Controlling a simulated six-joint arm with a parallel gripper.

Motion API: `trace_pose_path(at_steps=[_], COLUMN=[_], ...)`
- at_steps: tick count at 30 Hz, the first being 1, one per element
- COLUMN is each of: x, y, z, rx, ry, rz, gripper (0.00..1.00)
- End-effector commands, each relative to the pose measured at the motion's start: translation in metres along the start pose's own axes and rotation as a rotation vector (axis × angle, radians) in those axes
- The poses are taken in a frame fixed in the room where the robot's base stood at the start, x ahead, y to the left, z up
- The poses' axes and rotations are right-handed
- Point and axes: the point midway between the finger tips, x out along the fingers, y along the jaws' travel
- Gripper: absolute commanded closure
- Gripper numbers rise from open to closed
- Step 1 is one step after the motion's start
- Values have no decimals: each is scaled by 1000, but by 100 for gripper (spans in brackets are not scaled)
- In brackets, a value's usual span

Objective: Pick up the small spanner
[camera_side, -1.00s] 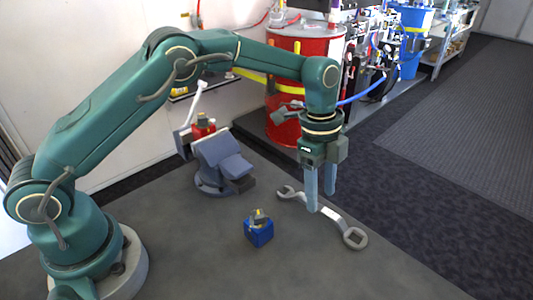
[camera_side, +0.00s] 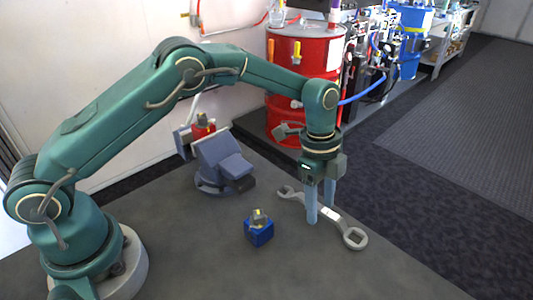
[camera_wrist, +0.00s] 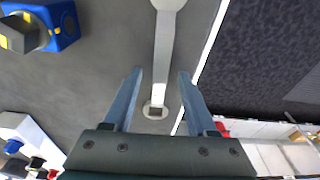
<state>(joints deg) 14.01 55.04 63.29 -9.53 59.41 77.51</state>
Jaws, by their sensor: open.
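The grey spanner (camera_side: 346,228) lies on the dark tabletop, running from an open jaw end at the upper left to a ring end at the lower right. In the wrist view the spanner (camera_wrist: 163,50) runs down the picture between my fingers. My gripper (camera_side: 320,214) is over its middle, pointing down, with its fingers apart on either side of the handle. In the wrist view my gripper (camera_wrist: 160,82) is open and empty. The fingers hide part of the handle in the side view. I cannot tell whether the fingertips touch the table.
A blue block with a grey and yellow top (camera_side: 259,233) stands left of the spanner. A blue-grey vise (camera_side: 220,163) is behind it. A red drum (camera_side: 301,70) stands at the back. The table's right edge is close to the spanner; its front area is clear.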

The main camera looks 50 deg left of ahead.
Motion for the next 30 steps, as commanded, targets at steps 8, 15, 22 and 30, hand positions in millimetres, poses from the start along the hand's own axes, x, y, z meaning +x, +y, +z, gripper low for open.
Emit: trace_pose_path(at_steps=[8, 15, 22, 30], x=[2, 1, 1, -9], y=[0, 0, 0, -1], z=[0, 0, 0, -2], rx=[0, 0, 0, 0], ry=[0, 0, 0, 2], rz=[1, 1, 0, -3], gripper=[43, 100, 100, 100])
